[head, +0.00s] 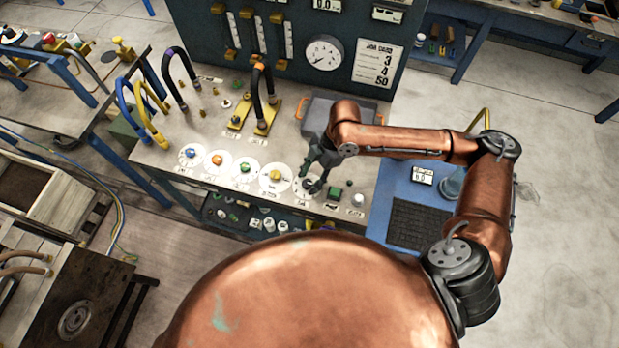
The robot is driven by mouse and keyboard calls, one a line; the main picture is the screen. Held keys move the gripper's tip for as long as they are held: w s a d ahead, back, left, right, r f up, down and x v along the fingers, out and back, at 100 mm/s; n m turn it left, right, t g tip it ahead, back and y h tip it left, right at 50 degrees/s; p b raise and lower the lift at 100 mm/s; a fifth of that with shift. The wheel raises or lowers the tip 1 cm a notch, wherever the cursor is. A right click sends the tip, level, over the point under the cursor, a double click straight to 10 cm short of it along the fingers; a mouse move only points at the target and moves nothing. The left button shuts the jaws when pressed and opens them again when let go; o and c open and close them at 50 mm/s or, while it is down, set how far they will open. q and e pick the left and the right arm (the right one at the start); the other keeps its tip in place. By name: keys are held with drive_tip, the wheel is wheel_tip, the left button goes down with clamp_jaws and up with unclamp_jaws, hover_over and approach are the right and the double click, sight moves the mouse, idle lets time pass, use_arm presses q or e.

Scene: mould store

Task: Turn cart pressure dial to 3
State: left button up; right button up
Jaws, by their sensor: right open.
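A row of dials with white scale discs runs along the front of the bench: a blue knob (190,153), an orange knob (216,160), a green knob (244,168), a yellow knob (275,176) and a rightmost dial (297,187). The labels are too small to read, so I cannot tell which is the cart pressure dial. My right gripper (312,178) is open and points down over the rightmost dial, hiding its knob and most of its scale. I cannot tell whether the fingers touch the knob. My left gripper is not in view.
A job card (378,65) reading 3, 4, 50 and a round gauge (324,53) are on the back panel. Hoses (262,85) arch over the bench. Open floor lies right.

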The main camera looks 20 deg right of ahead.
drive_tip(key=shift+c, duration=0.4)
clamp_jaws()
drive_tip(key=shift+r+p, duration=0.15)
drive_tip(key=shift+p, duration=0.25)
drive_tip(key=m+p, duration=0.2)
drive_tip(key=p, duration=0.1)
drive_tip(key=m+t+p, duration=0.1)
drive_tip(key=m+p, duration=0.1)
drive_tip(key=p, duration=0.2)
drive_tip(key=m+t+p, duration=0.1)
drive_tip(key=m+p, duration=0.1)
drive_tip(key=p, duration=0.1)
drive_tip(key=shift+s+r+p, duration=0.3)
drive_tip(key=shift+s+p, duration=0.1)
drive_tip(key=m+t+h+p, duration=0.1)
drive_tip(key=m+p, duration=0.2)
drive_tip(key=p, duration=0.1)
drive_tip(key=m+t+h+p, duration=0.1)
drive_tip(key=m+p, duration=0.2)
drive_tip(key=p, duration=0.2)
drive_tip(key=m+p, duration=0.3)
drive_tip(key=p, duration=0.2)
drive_tip(key=shift+s+a+f+m+t+h, duration=0.2)
drive_tip(key=shift+a+m+t+h, duration=0.2)
drive_tip(key=shift+f+m+t+h+p, duration=0.15)
drive_tip(key=shift+m+t+h+p, duration=0.2)
drive_tip(key=shift+m+p, duration=0.7)
